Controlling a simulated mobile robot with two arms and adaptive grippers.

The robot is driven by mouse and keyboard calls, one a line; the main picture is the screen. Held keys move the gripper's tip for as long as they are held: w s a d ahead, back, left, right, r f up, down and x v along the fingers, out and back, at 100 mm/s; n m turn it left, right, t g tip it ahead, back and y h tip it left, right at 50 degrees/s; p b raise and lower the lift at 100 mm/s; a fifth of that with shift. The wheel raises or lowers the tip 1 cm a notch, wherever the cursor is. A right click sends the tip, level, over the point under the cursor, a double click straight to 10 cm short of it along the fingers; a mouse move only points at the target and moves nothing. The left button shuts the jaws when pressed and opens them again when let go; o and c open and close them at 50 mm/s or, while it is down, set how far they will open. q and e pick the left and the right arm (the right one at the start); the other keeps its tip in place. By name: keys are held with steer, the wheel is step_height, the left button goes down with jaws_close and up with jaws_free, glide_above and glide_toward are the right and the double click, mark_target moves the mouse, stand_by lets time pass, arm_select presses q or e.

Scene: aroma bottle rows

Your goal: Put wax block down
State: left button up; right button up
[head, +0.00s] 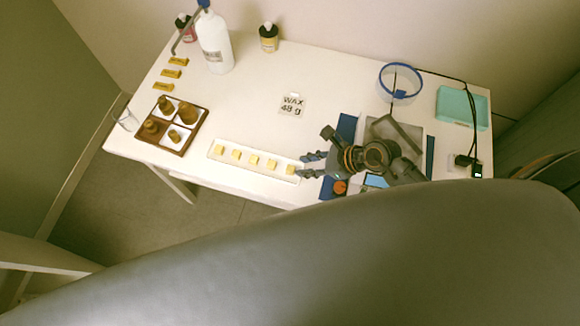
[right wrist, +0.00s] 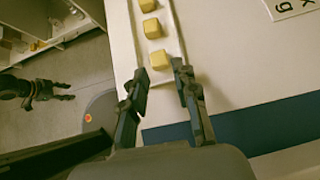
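Several yellow wax blocks stand in a row on a long white tray (head: 225,161) at the table's front edge. The rightmost wax block (head: 291,169) is at the tray's right end; it also shows in the right wrist view (right wrist: 160,60). My right gripper (head: 301,165) is open, its fingertips at either side of that block, which appears to rest on the tray. Whether the fingers touch it I cannot tell. My left gripper (right wrist: 66,91) shows only in the right wrist view, over the floor away from the table, with its fingers apart and empty.
A card marked "WAX 48 g" (head: 292,105) lies behind the tray. A brown divided box (head: 187,147) with bottles stands left. A white bottle (head: 215,45), a blue-rimmed round vessel (head: 400,80) and a teal box (head: 462,108) stand further back.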

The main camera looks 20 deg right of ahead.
mark_target(291, 169)
steer(key=shift+w+a+f+p, duration=0.25)
steer(key=shift+a+f+p, duration=0.15)
steer(key=shift+a, duration=0.15)
steer(key=x, duration=0.3)
steer(key=shift+f+p, duration=0.15)
steer(key=shift+p, duration=0.15)
steer(key=shift+w+a+f, duration=0.1)
steer(key=shift+a+f, duration=0.1)
steer(key=shift+d, duration=0.1)
steer(key=c, duration=0.4)
arm_select(q)
steer(key=shift+w+d+r, duration=0.1)
steer(key=shift+w+r, duration=0.7)
